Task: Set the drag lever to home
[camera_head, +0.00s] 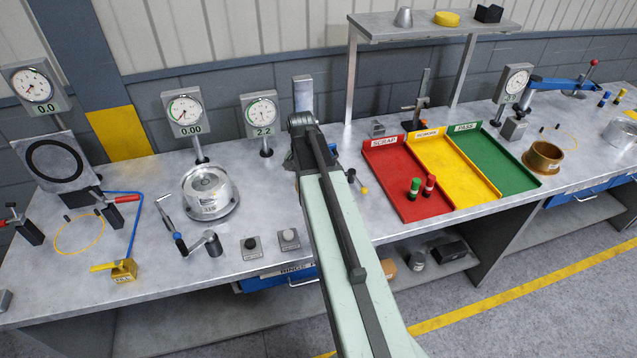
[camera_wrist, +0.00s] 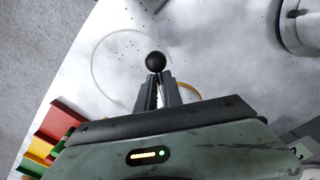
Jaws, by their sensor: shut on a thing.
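In the wrist view, my gripper (camera_wrist: 157,84) is shut on a lever with a black ball knob (camera_wrist: 155,62), which I take to be the drag lever. The knob shows just past the fingertips. The lever's stem and base are mostly hidden by the fingers, so its setting and any home mark cannot be read. In the head view, my arm covers the gripper and the lever.
Red, yellow and green trays (camera_head: 390,189) lie right of my arm. A shelf (camera_head: 430,27) rises behind.

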